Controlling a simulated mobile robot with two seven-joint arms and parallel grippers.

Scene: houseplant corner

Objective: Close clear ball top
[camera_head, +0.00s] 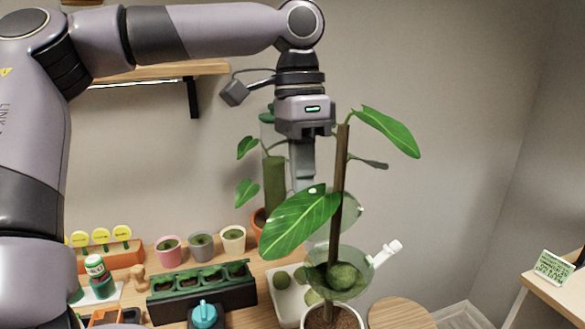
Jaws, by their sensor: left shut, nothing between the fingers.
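The clear ball (357,268) sits around the brown plant stake (342,190), with a mossy green clump inside its lower half. A clear rounded half (350,212) shows above it, tilted up, so the ball looks open. A white-capped fitting (385,253) sticks out at its right side. My left gripper (303,180) is shut and empty, pointing down just left of the stake, above and behind a large leaf (298,222). The leaf hides part of the ball top and of the fingertips' surroundings. My right gripper is out of view.
A potted plant with a mossy pole (274,182) stands behind my left gripper. A black seedling tray (163,306), small pots (233,239) and a white tray (290,302) crowd the table. A round wooden stool (400,314) is at right.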

